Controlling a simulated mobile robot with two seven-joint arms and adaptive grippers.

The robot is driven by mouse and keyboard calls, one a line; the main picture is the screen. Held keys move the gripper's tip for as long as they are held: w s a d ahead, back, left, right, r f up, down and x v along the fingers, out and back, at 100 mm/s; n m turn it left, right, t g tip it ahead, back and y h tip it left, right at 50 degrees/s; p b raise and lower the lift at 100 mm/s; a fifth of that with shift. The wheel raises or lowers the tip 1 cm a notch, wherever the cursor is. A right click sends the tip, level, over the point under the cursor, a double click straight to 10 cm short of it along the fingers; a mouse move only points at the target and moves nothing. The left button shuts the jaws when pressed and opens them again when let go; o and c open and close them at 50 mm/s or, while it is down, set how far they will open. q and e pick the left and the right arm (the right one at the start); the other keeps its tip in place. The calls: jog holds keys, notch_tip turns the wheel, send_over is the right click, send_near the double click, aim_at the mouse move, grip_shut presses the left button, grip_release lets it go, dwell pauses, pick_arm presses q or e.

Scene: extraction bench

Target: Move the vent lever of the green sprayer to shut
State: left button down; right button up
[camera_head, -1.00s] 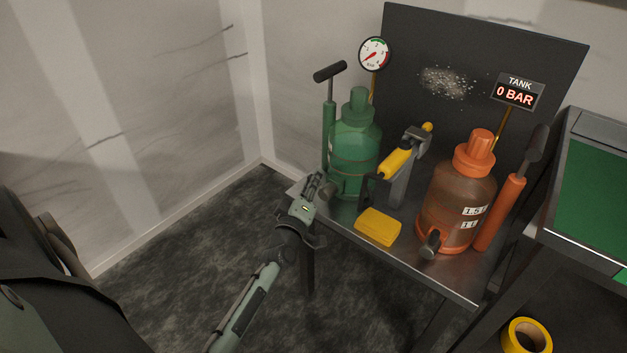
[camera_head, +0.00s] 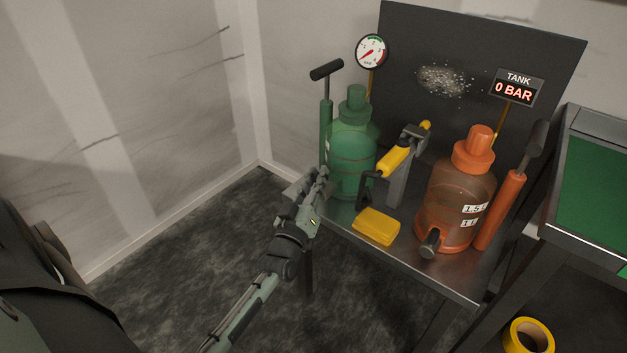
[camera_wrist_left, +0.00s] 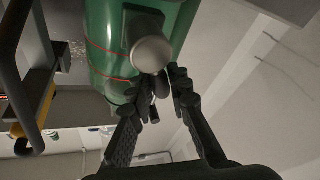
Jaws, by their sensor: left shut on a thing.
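The green sprayer (camera_head: 352,160) stands upright at the left end of the metal bench. In the left wrist view its green body (camera_wrist_left: 105,55) is close, with a dark fitting with a round grey end (camera_wrist_left: 152,52) on it. My left gripper (camera_head: 322,178) is at the lower left front of this sprayer. In the left wrist view its fingers (camera_wrist_left: 163,88) are shut on a small dark part just below the round end, which I take to be the vent lever. The gripper hides this part in the head view. My right gripper is not in view.
A yellow block (camera_head: 376,227) lies at the bench's front edge. A yellow-handled spray lance (camera_head: 393,163) in a grey holder stands between the green sprayer and the orange sprayer (camera_head: 455,200). A gauge (camera_head: 371,51) and a sign reading 0 BAR (camera_head: 514,88) stand behind.

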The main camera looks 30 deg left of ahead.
pick_arm(q)
jog(key=m, duration=0.2)
jog(key=d+m+t+h, duration=0.1)
jog(key=m, duration=0.1)
jog(key=shift+d+r+m+t+b, duration=0.2)
jog(key=shift+m+t+b, duration=0.1)
jog(key=shift+m+b, duration=0.1)
jog(key=shift+s+d+m+h, duration=0.1)
jog(key=shift+d+m+h, duration=0.2)
jog(key=shift+m+h, duration=0.55)
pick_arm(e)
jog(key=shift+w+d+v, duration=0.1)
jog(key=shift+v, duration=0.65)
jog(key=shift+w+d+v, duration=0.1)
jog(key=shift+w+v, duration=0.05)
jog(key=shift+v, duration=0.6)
pick_arm(q)
jog(key=shift+d+m, duration=0.1)
jog(key=shift+m, duration=0.35)
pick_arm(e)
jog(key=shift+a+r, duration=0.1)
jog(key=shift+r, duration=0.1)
pick_arm(q)
jog(key=c, duration=1.4)
grip_release()
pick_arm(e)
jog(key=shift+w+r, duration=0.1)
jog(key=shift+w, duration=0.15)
